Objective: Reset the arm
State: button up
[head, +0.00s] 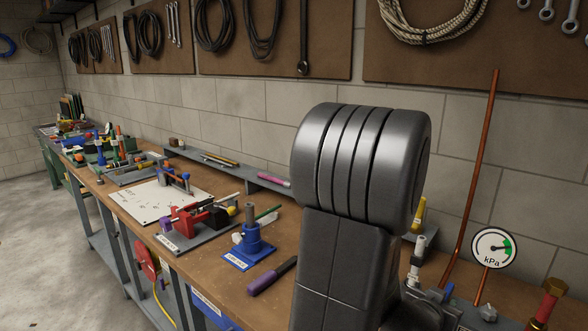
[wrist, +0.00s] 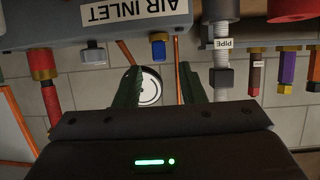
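My gripper (wrist: 160,68) shows in the wrist view with its two dark green fingers spread apart. I see nothing held between them. A round white gauge (wrist: 150,88) shows behind the gap, partly covered by the left finger. The wrist picture is upside down, with a label reading AIR INLET (wrist: 136,10) at the top. In the head view, my dark grey arm stands large at the right of centre and hides part of the bench and wall. My gripper's fingers do not show there.
A long wooden workbench (head: 215,270) carries vises, tools and a blue stand (head: 252,240). A purple-handled tool (head: 272,277) lies near its front edge. A kPa gauge (head: 494,248) and a copper pipe (head: 478,180) stand at right. Grey floor (head: 40,250) is clear at left.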

aim_at(447, 290)
jog(key=x, duration=0.7)
jog(key=shift+w+p, duration=0.1)
jog(key=shift+p, duration=0.25)
jog(key=shift+w+d+r+m+p, duration=0.2)
jog(key=shift+w+m+p, duration=0.1)
jog(key=shift+p, duration=0.65)
jog(key=shift+s+p, duration=0.1)
jog(key=shift+p, duration=0.35)
jog(key=m+g+h+p, duration=0.2)
jog(key=p, duration=0.4)
jog(key=shift+a+m+g, duration=0.1)
jog(key=shift+m+g, duration=0.2)
jog(key=b+v, duration=0.2)
jog(key=v, duration=1)
jog(key=shift+s+a, duration=0.25)
jog(key=shift+a, duration=0.15)
